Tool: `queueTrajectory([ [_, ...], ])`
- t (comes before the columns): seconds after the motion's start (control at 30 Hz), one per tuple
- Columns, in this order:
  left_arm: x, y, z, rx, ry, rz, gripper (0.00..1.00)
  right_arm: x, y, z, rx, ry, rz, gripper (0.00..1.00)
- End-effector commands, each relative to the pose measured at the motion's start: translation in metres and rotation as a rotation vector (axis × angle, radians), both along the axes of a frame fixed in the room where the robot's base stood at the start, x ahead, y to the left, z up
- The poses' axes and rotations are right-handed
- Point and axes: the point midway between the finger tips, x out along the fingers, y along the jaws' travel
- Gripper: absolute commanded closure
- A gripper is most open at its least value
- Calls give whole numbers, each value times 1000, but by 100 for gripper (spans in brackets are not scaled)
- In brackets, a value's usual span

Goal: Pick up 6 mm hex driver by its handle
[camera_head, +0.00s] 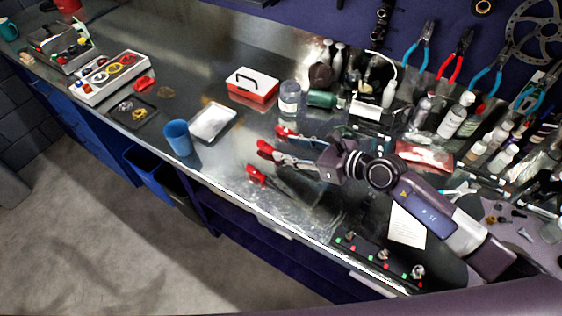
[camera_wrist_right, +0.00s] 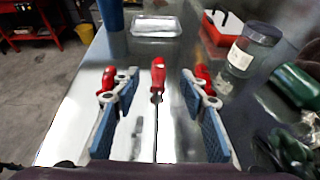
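Three drivers with red handles lie on the metal bench, roughly side by side. In the right wrist view the middle red handle (camera_wrist_right: 158,72) with its thin shaft lies between my fingers, apart from both. Another red handle (camera_wrist_right: 108,78) shows by the left finger and a third (camera_wrist_right: 203,75) by the right finger. No size marking is readable, so I cannot tell which is the 6 mm hex driver. My right gripper (camera_wrist_right: 157,92) is open and empty over them. In the head view my right gripper (camera_head: 298,162) reaches in from the right. My left gripper is not in view.
A blue cup (camera_head: 177,137) and a white-lined tray (camera_head: 212,123) stand left of the drivers. A red and white box (camera_head: 252,86), a jar (camera_head: 289,97) and a green cylinder (camera_head: 321,98) stand behind. Bottles crowd the back right. The bench front edge is close.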

Motion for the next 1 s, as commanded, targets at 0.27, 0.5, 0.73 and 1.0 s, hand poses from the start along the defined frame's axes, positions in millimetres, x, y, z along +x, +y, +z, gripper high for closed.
queueTrajectory([
  [0.27,14,-1,-9,-2,-20,0,60,7,8,-16,3,-1,-2,60],
  [0.5,18,-2,-2,-4,-27,1,60,19,24,-24,1,0,0,60],
  [0.73,16,-1,4,-3,-23,1,60,35,46,-37,1,0,0,60],
  [1.0,13,-1,4,-2,-19,1,60,44,57,-44,1,-1,-1,60],
])
